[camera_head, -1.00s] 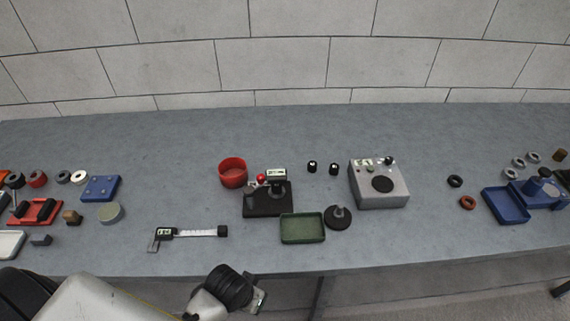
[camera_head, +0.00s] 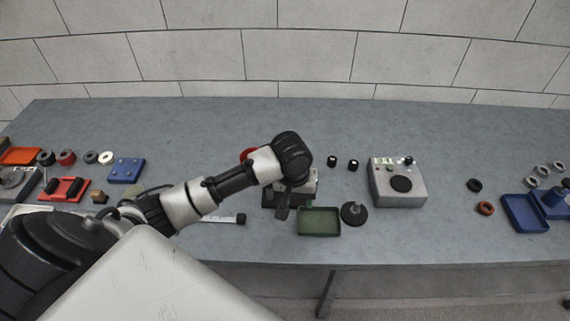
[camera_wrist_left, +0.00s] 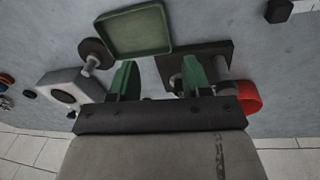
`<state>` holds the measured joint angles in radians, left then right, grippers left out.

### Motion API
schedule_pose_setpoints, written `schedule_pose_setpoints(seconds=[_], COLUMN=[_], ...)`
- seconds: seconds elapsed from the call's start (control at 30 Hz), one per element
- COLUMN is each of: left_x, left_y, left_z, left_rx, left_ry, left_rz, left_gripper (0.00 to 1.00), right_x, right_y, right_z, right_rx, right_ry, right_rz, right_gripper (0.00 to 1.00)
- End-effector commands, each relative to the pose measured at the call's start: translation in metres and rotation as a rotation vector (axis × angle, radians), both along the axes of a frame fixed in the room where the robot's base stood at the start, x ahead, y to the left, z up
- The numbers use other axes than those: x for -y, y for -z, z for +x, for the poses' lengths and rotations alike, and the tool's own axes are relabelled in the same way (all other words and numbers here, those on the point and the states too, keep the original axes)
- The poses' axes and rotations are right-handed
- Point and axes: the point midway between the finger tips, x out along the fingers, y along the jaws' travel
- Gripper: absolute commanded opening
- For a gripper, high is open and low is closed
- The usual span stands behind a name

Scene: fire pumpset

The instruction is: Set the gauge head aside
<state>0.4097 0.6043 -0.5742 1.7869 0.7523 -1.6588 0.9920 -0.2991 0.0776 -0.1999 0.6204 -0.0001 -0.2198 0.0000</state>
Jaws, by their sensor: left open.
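The black gauge stand (camera_head: 270,201) stands near the middle of the table, mostly behind my left arm in the head view. The gauge head at its top cannot be made out clearly now; my wrist and gripper cover that area. My left gripper (camera_head: 283,204) is over the stand, pointing down. In the left wrist view its two green fingers (camera_wrist_left: 160,80) are apart, with the stand's dark base (camera_wrist_left: 221,48) beyond the right finger. Contact with the gauge head cannot be told. My right gripper is not in view.
A green tray (camera_head: 319,221) and a black disc with a post (camera_head: 354,214) lie right of the stand. A grey box (camera_head: 398,182) stands further right. A red bowl (camera_wrist_left: 248,96) is close beside the stand.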

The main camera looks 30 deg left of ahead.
Motion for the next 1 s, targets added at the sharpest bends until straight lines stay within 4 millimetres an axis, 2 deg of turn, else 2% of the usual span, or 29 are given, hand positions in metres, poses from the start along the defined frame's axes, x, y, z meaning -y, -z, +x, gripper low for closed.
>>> schedule_pose_setpoints(seconds=[0.03,0.2,0.3,0.4,0.57,1.0], left_x=[-0.022,-0.072,-0.091,-0.1,-0.101,-0.1], left_y=[-0.022,-0.074,-0.094,-0.103,-0.094,-0.017], left_z=[0.019,0.05,0.058,0.061,0.061,0.061], left_rx=[-0.015,-0.08,-0.101,-0.114,-0.12,-0.116], left_ry=[-0.092,-0.379,-0.492,-0.55,-0.567,-0.562], left_rz=[0.028,0.058,0.062,0.062,0.061,0.061], left_gripper=[0.48,0.48,0.48,0.48,0.48,0.48], right_x=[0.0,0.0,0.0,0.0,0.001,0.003], right_y=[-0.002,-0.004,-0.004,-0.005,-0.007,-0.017], right_z=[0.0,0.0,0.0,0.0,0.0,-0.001], right_rx=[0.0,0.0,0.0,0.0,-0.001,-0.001], right_ry=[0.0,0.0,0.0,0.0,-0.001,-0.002], right_rz=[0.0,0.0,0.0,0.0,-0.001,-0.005], right_gripper=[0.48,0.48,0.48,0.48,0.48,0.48])
